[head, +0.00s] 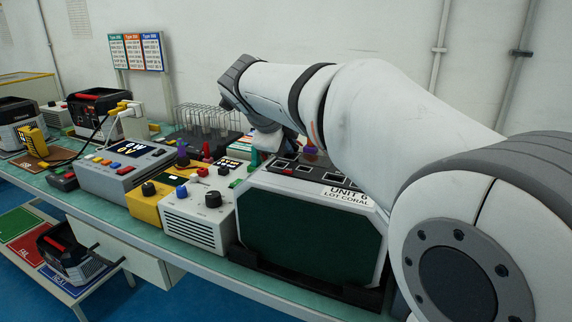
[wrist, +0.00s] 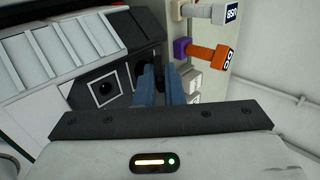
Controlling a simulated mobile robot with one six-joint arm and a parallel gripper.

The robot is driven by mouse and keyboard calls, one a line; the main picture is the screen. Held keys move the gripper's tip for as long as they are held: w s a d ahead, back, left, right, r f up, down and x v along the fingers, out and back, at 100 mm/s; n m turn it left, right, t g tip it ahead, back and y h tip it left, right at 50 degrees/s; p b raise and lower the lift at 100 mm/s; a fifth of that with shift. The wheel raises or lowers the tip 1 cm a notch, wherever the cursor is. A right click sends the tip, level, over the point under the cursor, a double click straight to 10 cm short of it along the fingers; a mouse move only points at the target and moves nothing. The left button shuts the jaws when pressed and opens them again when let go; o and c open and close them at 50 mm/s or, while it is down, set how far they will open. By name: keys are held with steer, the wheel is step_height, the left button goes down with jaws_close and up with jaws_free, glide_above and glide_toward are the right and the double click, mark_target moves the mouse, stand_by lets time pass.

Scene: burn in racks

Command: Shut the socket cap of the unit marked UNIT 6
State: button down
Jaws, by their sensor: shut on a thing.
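The unit marked UNIT 6 (head: 310,232) has a large dark green front, a white label and a black top strip with several square sockets. In the wrist view its black top panel (wrist: 104,107) shows an open dark square socket (wrist: 105,88). My gripper (wrist: 163,82) has blue fingers at the right edge of that panel. They are closed on a small dark piece, seemingly the socket cap (wrist: 159,72), mostly hidden between them. In the head view my gripper is over the back of the unit, largely hidden by my wrist.
Left of the unit stand a white box with knobs (head: 198,217), a yellow box (head: 160,201) and a grey instrument (head: 122,170). A wire rack (head: 207,118) is behind. Orange (wrist: 208,52) and white plugs lie close right of my fingers in the wrist view.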

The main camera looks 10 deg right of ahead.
steer(key=f+t+b, duration=0.1)
steer(key=b, duration=0.2)
steer(key=shift+s+f+h+b, duration=0.1)
steer(key=shift+s+h+b, duration=0.05)
steer(key=shift+h+b, duration=0.25)
steer(key=shift+s+r+t+b, duration=0.1)
steer(key=shift+r+t+b, duration=0.2)
steer(key=shift+b, duration=0.75)
steer(key=c, duration=1.6)
jaws_free()
